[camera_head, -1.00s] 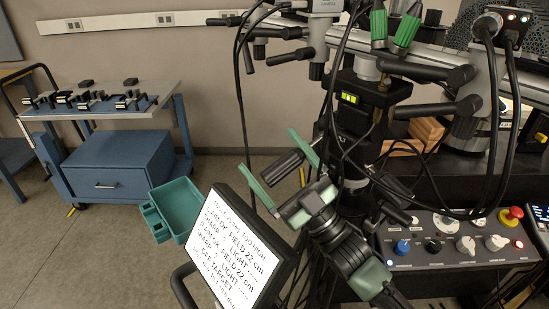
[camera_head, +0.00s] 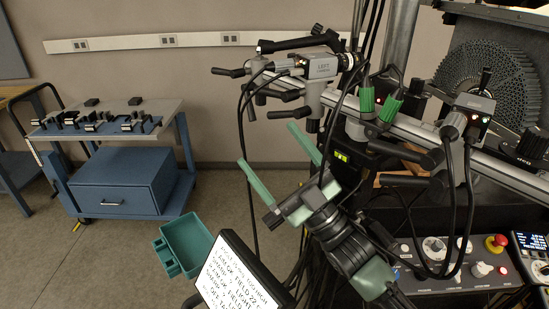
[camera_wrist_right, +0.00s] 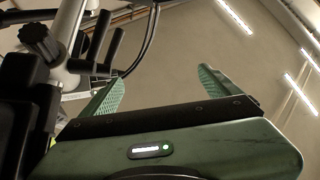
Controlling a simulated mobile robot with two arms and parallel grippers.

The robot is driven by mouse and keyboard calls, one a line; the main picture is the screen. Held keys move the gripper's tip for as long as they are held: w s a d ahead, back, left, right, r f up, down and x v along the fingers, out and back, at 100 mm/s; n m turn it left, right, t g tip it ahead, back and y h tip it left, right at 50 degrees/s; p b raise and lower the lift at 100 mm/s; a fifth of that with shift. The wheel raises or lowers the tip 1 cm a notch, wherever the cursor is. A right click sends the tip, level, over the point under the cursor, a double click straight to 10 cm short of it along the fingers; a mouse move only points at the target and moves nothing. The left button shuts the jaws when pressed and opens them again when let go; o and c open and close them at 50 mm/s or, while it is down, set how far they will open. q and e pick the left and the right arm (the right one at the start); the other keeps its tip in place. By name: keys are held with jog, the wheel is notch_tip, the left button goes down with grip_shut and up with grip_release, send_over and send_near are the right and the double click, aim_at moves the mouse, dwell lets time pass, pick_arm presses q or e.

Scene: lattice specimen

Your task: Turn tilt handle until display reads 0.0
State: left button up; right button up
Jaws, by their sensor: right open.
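My right gripper (camera_head: 267,146) is open and empty, with two green fingers spread in mid-air in front of the camera rig. It also shows in the right wrist view (camera_wrist_right: 163,74), with nothing between its fingers. A small yellow-green lit display (camera_head: 342,157) sits on a black housing behind the gripper; its digits are too small to read. Several black handles stick out of the rig, one of them (camera_head: 410,181) beside the display; I cannot tell which is the tilt handle. In the right wrist view, black knobs and handles (camera_wrist_right: 42,41) show at upper left, apart from the fingers. My left gripper is out of view.
The camera marked left (camera_head: 325,66) sits on a grey rail (camera_head: 500,168) with hanging cables. A text screen (camera_head: 237,280) stands below the gripper. A control panel (camera_head: 455,272) with a red button is at lower right. A blue cart (camera_head: 115,185) and teal bin (camera_head: 190,243) are at left.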

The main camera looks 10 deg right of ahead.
notch_tip(320, 180, up, 7)
jog(key=p, duration=0.4)
dwell(2.4)
